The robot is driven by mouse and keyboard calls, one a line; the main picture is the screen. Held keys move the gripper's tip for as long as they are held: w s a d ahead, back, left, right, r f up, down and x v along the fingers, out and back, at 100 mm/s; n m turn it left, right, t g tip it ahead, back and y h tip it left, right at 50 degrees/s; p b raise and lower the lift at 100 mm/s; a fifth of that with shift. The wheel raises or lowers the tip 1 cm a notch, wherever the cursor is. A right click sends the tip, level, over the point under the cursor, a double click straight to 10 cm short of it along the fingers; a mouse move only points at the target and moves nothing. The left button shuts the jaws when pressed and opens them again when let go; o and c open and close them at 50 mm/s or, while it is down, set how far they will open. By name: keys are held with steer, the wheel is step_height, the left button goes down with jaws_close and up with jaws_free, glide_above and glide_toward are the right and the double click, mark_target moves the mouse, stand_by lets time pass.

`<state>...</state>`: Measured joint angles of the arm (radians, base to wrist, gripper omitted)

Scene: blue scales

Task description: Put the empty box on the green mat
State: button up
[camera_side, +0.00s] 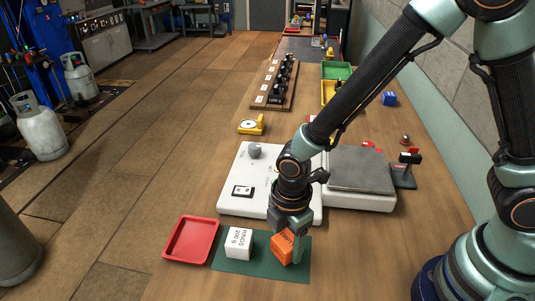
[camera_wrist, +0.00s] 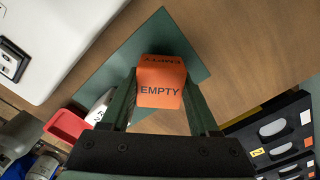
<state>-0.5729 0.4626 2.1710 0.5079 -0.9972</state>
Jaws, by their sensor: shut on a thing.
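The empty box is an orange cube marked EMPTY. In the side view the empty box (camera_side: 281,249) is over the right part of the green mat (camera_side: 262,270), tilted. My gripper (camera_side: 292,246) points down and is shut on it. In the wrist view the empty box (camera_wrist: 160,84) sits between the two dark green fingers of my gripper (camera_wrist: 163,100), with the green mat (camera_wrist: 125,65) behind it. I cannot tell whether the box touches the mat.
A white box marked RINGS 200 g (camera_side: 239,243) stands on the mat, left of the orange box. A red tray (camera_side: 191,240) is left of the mat. White scales with a grey plate (camera_side: 361,170) stand behind. Bare wooden table lies to the right.

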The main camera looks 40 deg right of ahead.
mark_target(287, 239)
steer(key=shift+f, duration=0.6)
steer(key=shift+f, duration=0.15)
steer(key=o, duration=1.3)
step_height(287, 239, up, 12)
steer(key=shift+f, duration=0.2)
steer(key=d+r+m+t, duration=0.2)
steer(key=d+r+m, duration=0.2)
steer(key=d+m, duration=0.2)
steer(key=d+r+m+t, duration=0.1)
steer(key=d+r+m, duration=0.3)
steer(key=d+m, duration=0.2)
steer(key=d+r+m+t, duration=0.2)
steer(key=d+r+m, duration=0.3)
steer(key=d+m, duration=0.1)
steer(key=shift+s+d+r+t, duration=0.1)
steer(key=shift+s+d+t, duration=0.1)
steer(key=shift+d+t, duration=0.15)
